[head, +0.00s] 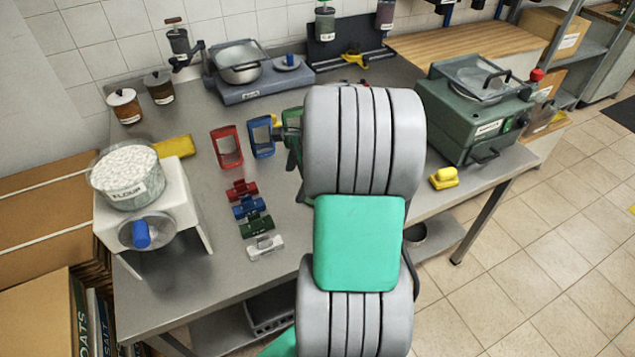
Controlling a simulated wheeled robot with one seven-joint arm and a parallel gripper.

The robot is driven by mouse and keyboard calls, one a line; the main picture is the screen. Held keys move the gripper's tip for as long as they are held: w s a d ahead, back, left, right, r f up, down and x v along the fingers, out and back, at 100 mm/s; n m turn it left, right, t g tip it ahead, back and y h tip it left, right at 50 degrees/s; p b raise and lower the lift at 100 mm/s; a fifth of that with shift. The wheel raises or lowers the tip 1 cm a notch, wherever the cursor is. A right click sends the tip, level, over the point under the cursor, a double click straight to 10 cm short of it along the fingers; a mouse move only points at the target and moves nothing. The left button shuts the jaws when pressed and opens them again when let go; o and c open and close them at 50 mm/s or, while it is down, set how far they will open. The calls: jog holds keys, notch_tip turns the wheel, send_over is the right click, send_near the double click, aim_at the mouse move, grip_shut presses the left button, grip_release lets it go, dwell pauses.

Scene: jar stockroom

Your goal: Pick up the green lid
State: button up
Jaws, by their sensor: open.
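I see no piece that is plainly marked as a lid. A small dark green piece (255,225) lies on the steel table (200,262), in a short row between a blue piece (248,207) and a white one (265,246). A red piece (241,189) is at the far end of the row. Another green object (293,120) stands farther back beside a blue frame (261,137), mostly hidden by my arm. My arm reaches over the table, right of the row.
A red frame (226,147) stands left of the blue frame. A white stand with a flour tub (128,180) is at left. A scale (262,89) with a metal bowl is at the back. A green machine (478,115) and a yellow object (444,178) are at right.

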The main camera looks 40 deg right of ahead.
jog(key=o, duration=0.4)
jog(key=s+d+f+m, duration=0.1)
jog(key=d+m, duration=0.1)
jog(key=d, duration=0.1)
jog(key=s+d+m, duration=0.1)
jog(key=d+m, duration=0.2)
jog(key=d+f+m+t+p, duration=0.1)
jog(key=d+m, duration=0.1)
jog(key=d, duration=0.1)
jog(key=shift+s+d+f+m+y, duration=0.3)
jog(key=shift+s+d+f, duration=0.05)
jog(key=shift+s, duration=0.05)
jog(key=p+x, duration=0.1)
jog(key=x, duration=0.6)
jog(key=shift+w+f, duration=0.25)
jog(key=shift+w, duration=0.05)
jog(key=c, duration=1)
